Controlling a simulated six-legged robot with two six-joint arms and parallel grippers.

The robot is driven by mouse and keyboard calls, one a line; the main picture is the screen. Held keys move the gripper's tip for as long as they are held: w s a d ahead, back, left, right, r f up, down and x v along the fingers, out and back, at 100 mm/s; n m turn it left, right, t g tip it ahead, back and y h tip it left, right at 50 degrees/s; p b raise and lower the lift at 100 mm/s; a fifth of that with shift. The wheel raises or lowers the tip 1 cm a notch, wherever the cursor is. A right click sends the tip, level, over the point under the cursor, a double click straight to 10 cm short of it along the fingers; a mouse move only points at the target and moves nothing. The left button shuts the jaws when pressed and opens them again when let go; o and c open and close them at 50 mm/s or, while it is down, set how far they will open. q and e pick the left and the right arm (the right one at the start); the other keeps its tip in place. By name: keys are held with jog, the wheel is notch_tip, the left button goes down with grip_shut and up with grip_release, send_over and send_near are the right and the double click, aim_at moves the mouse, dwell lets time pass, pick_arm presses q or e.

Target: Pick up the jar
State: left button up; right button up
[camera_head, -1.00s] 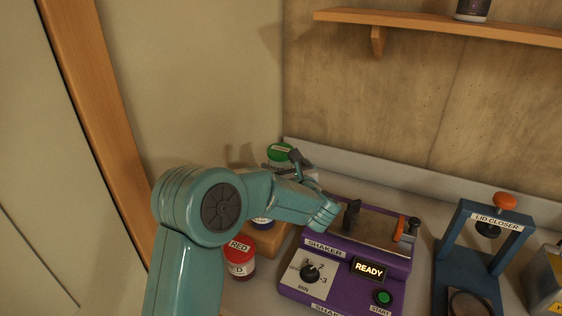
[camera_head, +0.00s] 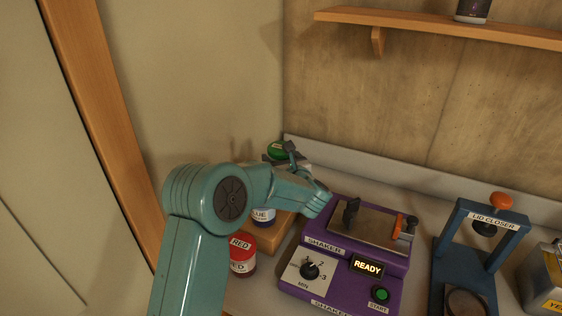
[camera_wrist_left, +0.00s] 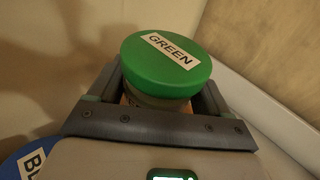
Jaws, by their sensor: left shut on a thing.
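The jar with a green lid labelled GREEN (camera_wrist_left: 165,62) fills the middle of the left wrist view. In the head view its green lid (camera_head: 277,149) shows at the back left, behind my forearm. My left gripper (camera_wrist_left: 158,98) is shut on this jar, with one finger on each side just below the lid. In the head view, my arm hides most of the gripper and the lower part of the jar. I cannot tell whether the jar rests on something or is raised. My right gripper is not in view.
A blue-labelled jar (camera_head: 263,216) stands on a wooden block (camera_head: 268,243), with a red-lidded jar (camera_head: 242,252) in front. A purple shaker (camera_head: 335,289) reading READY is right of my arm. A blue lid closer (camera_head: 495,220) stands farther right. A wall shelf (camera_head: 440,24) hangs above.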

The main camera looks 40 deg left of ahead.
pick_arm(q)
notch_tip(320, 180, up, 20)
jog(key=w+d+f+m+t+h+b, duration=0.2)
jog(key=w+d+m+t+h, duration=0.65)
jog(key=d, duration=0.25)
jog(key=s+d+f+m+g+h, duration=0.1)
jog(key=s+d+m+h, duration=0.1)
jog(key=d+m+h, duration=0.4)
jog(key=s+d+m+g+h, duration=0.1)
jog(key=s+d+m+h, duration=0.25)
jog(key=d+h, duration=0.45)
jog(key=f+b, duration=0.2)
jog(key=f, duration=0.4)
jog(key=d+f+b, duration=0.1)
jog(key=f+b, duration=0.2)
jog(key=f, duration=0.4)
jog(key=f+b, duration=0.3)
jog(key=f, duration=0.3)
jog(key=shift+w+d+f, duration=0.2)
jog(key=shift+w+f, duration=0.2)
jog(key=shift+f, duration=0.25)
jog(key=shift+t, duration=0.25)
